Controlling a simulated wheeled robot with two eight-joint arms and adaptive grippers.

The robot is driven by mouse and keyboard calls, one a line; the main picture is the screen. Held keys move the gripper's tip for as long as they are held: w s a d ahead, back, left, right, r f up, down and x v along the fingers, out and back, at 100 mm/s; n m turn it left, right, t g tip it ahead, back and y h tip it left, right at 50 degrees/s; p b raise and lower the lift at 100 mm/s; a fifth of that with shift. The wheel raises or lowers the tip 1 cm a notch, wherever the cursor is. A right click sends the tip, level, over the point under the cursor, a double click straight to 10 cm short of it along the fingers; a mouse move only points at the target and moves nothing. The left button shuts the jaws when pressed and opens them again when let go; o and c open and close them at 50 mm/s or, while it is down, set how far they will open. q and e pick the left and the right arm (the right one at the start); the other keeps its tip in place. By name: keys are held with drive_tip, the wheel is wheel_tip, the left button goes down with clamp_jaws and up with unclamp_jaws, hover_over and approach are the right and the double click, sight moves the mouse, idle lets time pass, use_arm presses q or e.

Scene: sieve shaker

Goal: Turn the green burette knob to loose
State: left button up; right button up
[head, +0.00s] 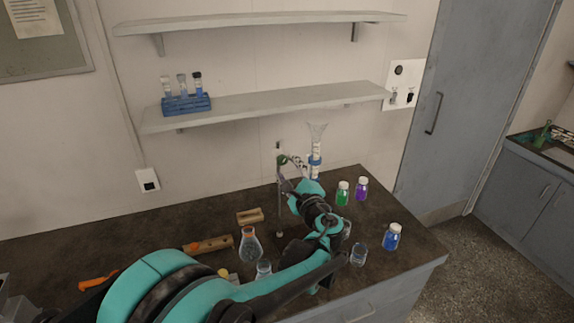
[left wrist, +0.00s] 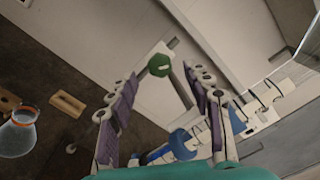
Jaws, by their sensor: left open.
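The green knob (head: 282,159) is on the burette stand near the back of the bench. In the left wrist view the green knob (left wrist: 159,65) lies in the gap between my fingertips, seemingly just beyond them, with no clear contact. My left gripper (head: 286,176) is open; both purple-padded fingers of the left gripper (left wrist: 160,78) show apart and empty. The clear burette (head: 317,140) with a flared top and blue parts stands upright to the right of the knob. My right gripper is not in view.
A conical flask (head: 250,245), a wooden block (head: 250,216), a green bottle (head: 342,193), a purple bottle (head: 361,189) and a blue bottle (head: 391,236) stand around my arm. The lower shelf (head: 270,103) hangs above the bench. The bench's back left is clear.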

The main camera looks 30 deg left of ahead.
sight(283, 162)
use_arm(q)
drive_tip(key=shift+x, duration=1.95)
drive_tip(key=c, duration=1.1)
drive_tip(key=shift+c, duration=0.2)
drive_tip(key=shift+n, duration=3.3)
